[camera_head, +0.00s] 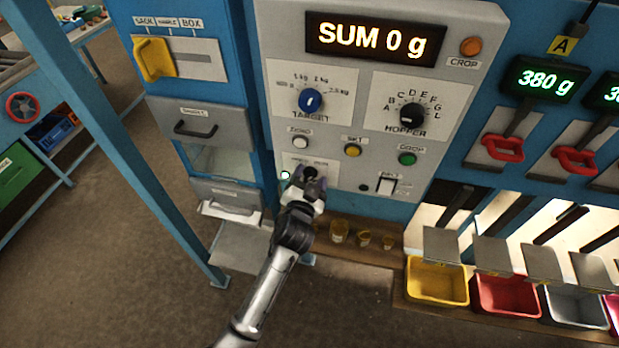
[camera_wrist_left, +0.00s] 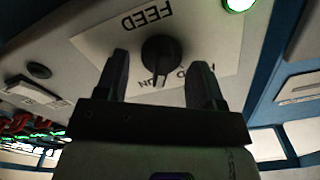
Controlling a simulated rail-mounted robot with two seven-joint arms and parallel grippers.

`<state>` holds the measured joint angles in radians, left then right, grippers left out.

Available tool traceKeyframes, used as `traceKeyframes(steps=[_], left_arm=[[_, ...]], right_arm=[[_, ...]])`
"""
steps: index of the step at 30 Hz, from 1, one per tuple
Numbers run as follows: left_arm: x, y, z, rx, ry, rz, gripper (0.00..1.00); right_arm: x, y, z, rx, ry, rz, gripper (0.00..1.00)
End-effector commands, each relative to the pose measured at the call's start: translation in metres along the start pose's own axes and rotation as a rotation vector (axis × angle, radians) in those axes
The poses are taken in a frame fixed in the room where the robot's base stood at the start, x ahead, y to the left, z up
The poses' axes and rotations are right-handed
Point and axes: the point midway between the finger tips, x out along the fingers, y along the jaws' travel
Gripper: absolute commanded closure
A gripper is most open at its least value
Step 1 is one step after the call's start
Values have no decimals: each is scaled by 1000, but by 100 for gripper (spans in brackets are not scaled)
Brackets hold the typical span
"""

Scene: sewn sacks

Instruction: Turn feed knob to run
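The feed knob (camera_wrist_left: 161,50) is a dark round knob on a white plate marked FEED, seen upside down in the left wrist view. Its pointer end faces the lettering between my fingers; the partly covered words look like HOLD and RUN, and I cannot tell its exact setting. My left gripper (camera_wrist_left: 160,85) is open, with one finger on each side of the knob and visible gaps between. In the head view the same gripper (camera_head: 308,186) is at the panel, partly covering the knob (camera_head: 311,171). My right gripper is not in view.
A lit green lamp (camera_head: 285,175) is left of the knob. The white button (camera_head: 300,142), yellow button (camera_head: 352,150), target knob (camera_head: 311,100) and hopper knob (camera_head: 412,114) are above. A white switch (camera_head: 387,185) is to the right. Small brass cups (camera_head: 339,232) stand on a ledge below.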

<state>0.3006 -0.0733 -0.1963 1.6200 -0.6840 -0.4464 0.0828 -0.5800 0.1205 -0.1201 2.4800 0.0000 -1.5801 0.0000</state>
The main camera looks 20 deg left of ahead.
Motion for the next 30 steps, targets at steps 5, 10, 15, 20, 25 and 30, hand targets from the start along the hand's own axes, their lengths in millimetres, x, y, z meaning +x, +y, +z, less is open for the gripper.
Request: traceKeyframes(steps=[5,10,15,20,25,30], left_arm=[[0,0,0,-1,0,0,37],[-7,0,0,-2,0,0,37],[-33,1,1,-2,0,1,37],[-66,1,2,-2,-2,1,37],[-97,1,1,-2,-1,1,37],[-121,1,1,-2,-1,0,37]], right_arm=[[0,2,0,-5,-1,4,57],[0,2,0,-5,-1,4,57],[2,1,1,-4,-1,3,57],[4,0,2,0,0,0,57],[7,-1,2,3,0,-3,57],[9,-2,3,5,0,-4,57]])
